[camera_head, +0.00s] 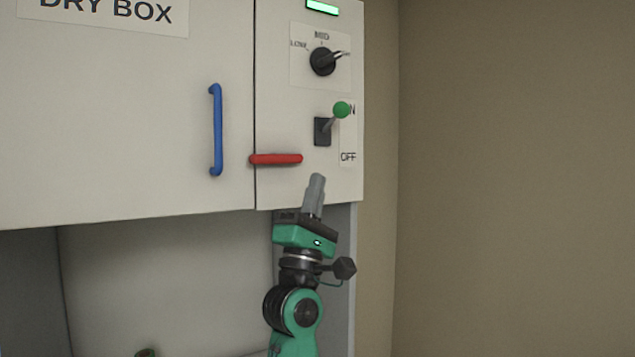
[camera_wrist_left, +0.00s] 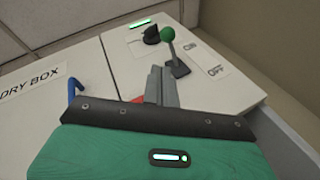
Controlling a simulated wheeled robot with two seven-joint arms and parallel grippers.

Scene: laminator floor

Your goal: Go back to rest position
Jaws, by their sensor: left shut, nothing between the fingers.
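My left gripper (camera_head: 314,194) is raised in front of the lower part of the control panel, its fingers shut and pointing up with nothing between them. In the left wrist view its closed fingers (camera_wrist_left: 160,85) point toward the panel, apart from the green-knobbed lever. My right gripper is in neither view. The lever (camera_head: 341,110) is tilted up toward the ON label. The black rotary knob (camera_head: 322,61) sits above it, and a green light (camera_head: 322,7) glows at the panel's top. The red handle (camera_head: 276,159) lies horizontal across the door seam, just above left of my gripper.
The dry box door (camera_head: 120,130) has a vertical blue handle (camera_head: 216,130). Below the cabinet is a recessed space with a pale back wall (camera_head: 160,280). A bare brown wall (camera_head: 520,180) stands to the right, with free room in front of it.

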